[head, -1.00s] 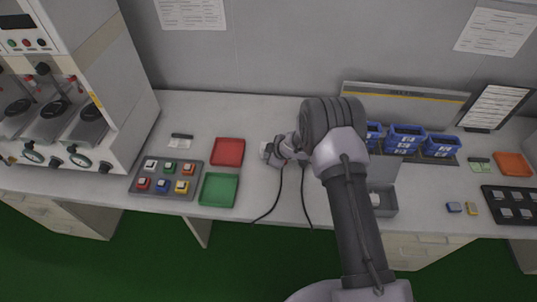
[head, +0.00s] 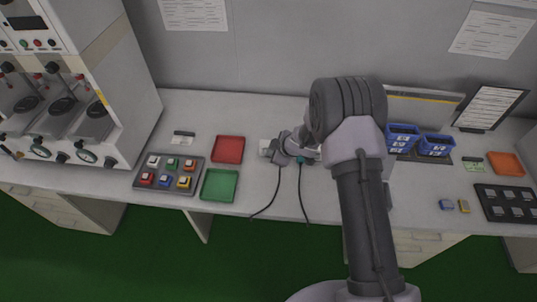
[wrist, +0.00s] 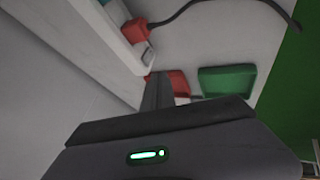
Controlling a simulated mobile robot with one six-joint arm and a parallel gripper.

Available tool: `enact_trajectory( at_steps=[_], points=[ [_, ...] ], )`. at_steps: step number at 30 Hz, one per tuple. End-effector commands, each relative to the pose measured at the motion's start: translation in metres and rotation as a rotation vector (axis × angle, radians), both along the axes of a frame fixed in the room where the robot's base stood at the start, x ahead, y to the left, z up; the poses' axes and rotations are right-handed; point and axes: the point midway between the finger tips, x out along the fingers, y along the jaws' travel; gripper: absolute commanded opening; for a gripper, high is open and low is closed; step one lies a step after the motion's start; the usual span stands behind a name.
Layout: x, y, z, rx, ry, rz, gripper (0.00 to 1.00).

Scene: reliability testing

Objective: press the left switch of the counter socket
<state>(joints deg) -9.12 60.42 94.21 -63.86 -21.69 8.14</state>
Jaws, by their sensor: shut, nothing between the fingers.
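The counter socket is a long white block (wrist: 112,28) at the upper left of the wrist view. A red plug (wrist: 135,30) with a dark cable sits in it, and a small pale rocker (wrist: 148,57) shows near its end. In the head view, only a white bit of the socket (head: 265,146) shows beside my gripper (head: 281,150); my arm hides the rest. In the wrist view, my gripper (wrist: 158,78) is shut and empty, its dark fingers close to the socket's end. I cannot tell whether they touch it.
A red tray (head: 228,149) and a green tray (head: 220,185) lie left of my gripper. A button panel (head: 168,186) and a white machine (head: 60,125) stand further left. Two cables (head: 303,200) hang over the counter's front edge. Blue bins (head: 402,136) stand right of my arm.

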Motion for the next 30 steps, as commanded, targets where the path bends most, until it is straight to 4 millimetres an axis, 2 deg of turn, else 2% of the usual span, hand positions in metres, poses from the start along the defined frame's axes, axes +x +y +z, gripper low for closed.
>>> enact_trajectory(
  at_steps=[1, 6, 23, 26, 28, 29, 30],
  points=[
    [-0.003, -0.004, 0.011, 0.0, -0.001, -0.001, 0.0],
    [-0.009, -0.012, 0.028, 0.0, 0.0, 0.0, 0.0],
    [-0.01, -0.015, 0.033, -0.001, -0.002, -0.007, 0.0],
    [0.003, -0.034, 0.064, -0.008, -0.031, -0.117, 0.0],
    [0.009, -0.065, 0.113, -0.01, -0.064, -0.294, 0.0],
    [0.006, -0.082, 0.138, -0.005, -0.074, -0.393, 0.0],
    [-0.006, -0.107, 0.171, 0.012, -0.079, -0.536, 0.0]
  ],
)
